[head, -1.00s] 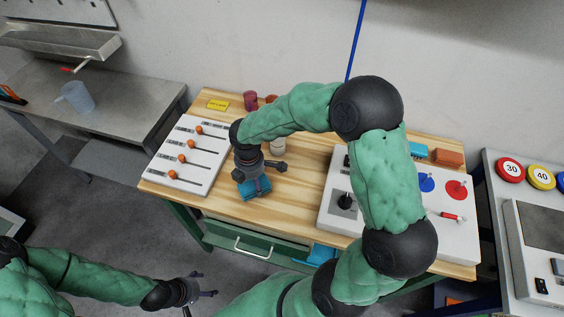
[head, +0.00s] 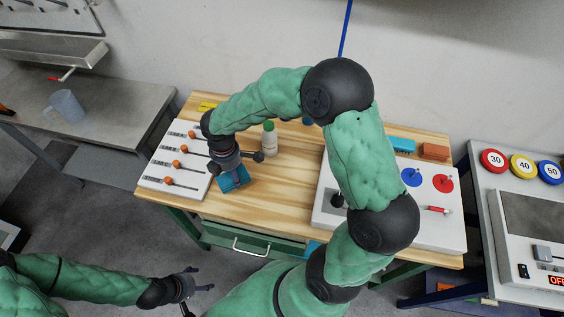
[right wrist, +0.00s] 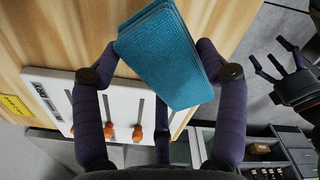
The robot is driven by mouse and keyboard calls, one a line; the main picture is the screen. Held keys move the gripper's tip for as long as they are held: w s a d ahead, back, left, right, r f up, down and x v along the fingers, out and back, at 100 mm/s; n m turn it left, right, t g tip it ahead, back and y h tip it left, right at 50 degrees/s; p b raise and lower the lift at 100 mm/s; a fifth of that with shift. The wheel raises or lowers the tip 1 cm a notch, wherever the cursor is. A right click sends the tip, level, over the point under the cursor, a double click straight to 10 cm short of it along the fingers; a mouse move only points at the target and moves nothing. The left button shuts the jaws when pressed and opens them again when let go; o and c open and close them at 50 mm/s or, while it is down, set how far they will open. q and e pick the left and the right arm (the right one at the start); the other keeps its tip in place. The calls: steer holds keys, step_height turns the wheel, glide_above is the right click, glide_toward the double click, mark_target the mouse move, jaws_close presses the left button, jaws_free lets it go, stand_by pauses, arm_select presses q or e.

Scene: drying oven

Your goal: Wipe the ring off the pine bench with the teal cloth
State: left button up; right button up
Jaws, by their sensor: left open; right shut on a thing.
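The teal cloth (head: 236,181) is a folded pad low over the left part of the pine bench (head: 275,198), beside the white slider panel. My right gripper (head: 231,170) is shut on it from above. The cloth (right wrist: 165,55) also shows between the fingers in the right wrist view; I cannot tell whether it touches the wood. I see no ring on the bare wood; the arm and cloth hide part of the bench. My left gripper (head: 200,282) is open and empty, off the bench's front left.
The slider panel (head: 159,177) with orange knobs lies at the bench's left end. A white bottle (head: 269,140) stands behind the gripper. A white control panel (head: 402,224) fills the right side. The front middle of the bench is clear.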

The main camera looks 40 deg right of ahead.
steer(key=shift+d+r+p, duration=0.1)
steer(key=shift+r+p, duration=0.85)
steer(key=shift+r, duration=0.55)
